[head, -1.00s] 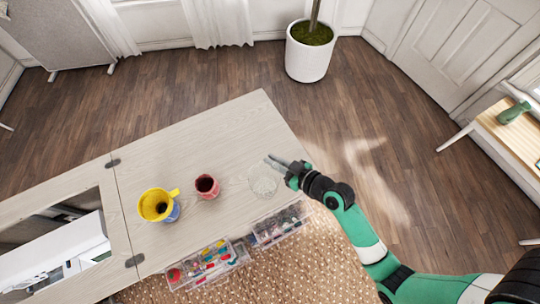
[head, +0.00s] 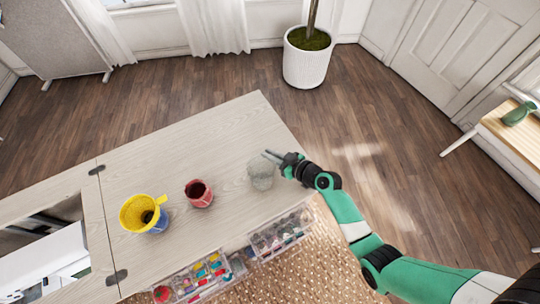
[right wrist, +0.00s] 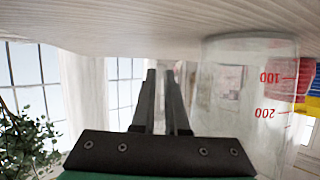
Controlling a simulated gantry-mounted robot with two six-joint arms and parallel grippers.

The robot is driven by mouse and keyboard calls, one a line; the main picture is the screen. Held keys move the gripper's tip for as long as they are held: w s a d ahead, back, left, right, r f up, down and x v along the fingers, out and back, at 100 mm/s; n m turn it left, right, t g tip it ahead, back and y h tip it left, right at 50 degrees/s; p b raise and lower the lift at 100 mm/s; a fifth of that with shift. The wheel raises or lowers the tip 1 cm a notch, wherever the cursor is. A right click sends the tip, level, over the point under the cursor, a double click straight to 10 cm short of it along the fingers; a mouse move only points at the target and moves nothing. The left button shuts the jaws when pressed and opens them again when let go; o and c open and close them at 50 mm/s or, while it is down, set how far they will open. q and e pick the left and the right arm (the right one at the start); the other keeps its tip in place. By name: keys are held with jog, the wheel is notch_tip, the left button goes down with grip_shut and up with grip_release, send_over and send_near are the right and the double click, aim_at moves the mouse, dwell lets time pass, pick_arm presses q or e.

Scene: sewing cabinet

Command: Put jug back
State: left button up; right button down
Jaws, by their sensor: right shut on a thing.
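The jug (head: 261,174) is clear glass and stands on the right part of the pale wooden cabinet top. In the right wrist view the jug (right wrist: 250,100) looks upside down, with red 100 and 200 marks. My right gripper (head: 274,158) is at the jug's right and far side. In the right wrist view its two dark fingers (right wrist: 165,80) are close together beside the glass. They are shut on the jug, but the exact grip spot is hard to see. Whether the jug's base touches the top is unclear. My left gripper is not in view.
A red cup (head: 199,195) and a yellow and blue vessel (head: 140,214) stand left of the jug on the cabinet top (head: 210,140). Clear drawers (head: 280,234) of sewing items stick out in front. The top's far part is clear.

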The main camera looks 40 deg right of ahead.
jog(key=shift+f, duration=0.1)
jog(key=c, duration=0.9)
grip_release()
jog(key=shift+r, duration=0.2)
jog(key=p+v, duration=0.3)
jog(key=v, duration=0.9)
jog(key=shift+a, duration=0.1)
jog(key=shift+w+r, duration=0.1)
